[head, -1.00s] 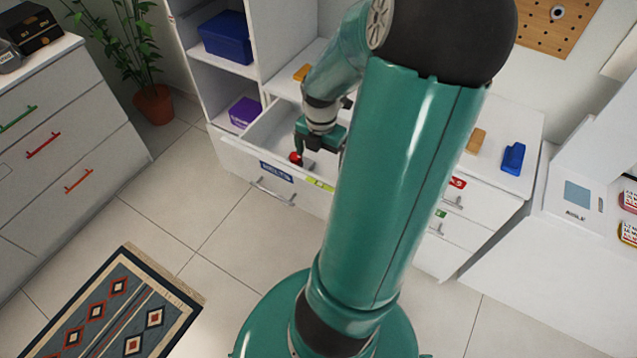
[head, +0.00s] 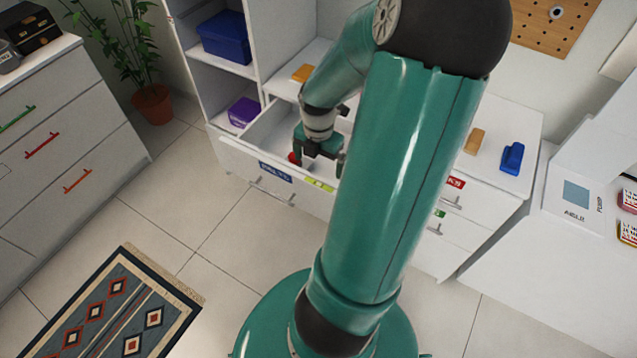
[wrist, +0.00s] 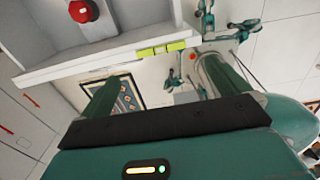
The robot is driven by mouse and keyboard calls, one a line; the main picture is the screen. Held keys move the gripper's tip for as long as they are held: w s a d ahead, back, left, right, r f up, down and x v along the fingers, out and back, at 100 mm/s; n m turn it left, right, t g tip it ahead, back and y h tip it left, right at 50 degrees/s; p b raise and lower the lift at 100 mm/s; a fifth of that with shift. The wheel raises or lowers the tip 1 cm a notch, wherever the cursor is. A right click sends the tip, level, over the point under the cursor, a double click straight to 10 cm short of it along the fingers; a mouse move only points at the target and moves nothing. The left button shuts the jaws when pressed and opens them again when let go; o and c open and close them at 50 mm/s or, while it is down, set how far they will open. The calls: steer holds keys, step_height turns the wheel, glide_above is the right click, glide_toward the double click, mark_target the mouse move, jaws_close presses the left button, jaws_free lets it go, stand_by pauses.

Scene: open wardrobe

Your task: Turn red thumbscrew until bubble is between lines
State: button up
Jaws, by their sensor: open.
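The red thumbscrew (head: 293,158) is a small red knob inside the open white drawer (head: 243,158). It also shows at the top left of the wrist view (wrist: 82,10), on a grey mount. The yellow-green bubble vial (head: 319,185) sits on the drawer's front edge and also shows in the wrist view (wrist: 175,47). Dark marks cross it there, but the bubble's place is too small to tell. My gripper (head: 318,165) is over the drawer, just right of the thumbscrew. Its fingers (wrist: 158,72) are apart and empty, and the thumbscrew is not between them in the wrist view.
The drawer front with a blue label (head: 276,172) stands near my gripper. A purple box (head: 243,112) and a blue bin (head: 226,38) sit on shelves to the left. A blue object (head: 512,158) lies on the right countertop. Floor in front is clear beside a patterned rug (head: 115,310).

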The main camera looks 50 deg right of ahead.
step_height(320, 180, up, 10)
stand_by(0.4)
steer(key=shift+f, duration=0.15)
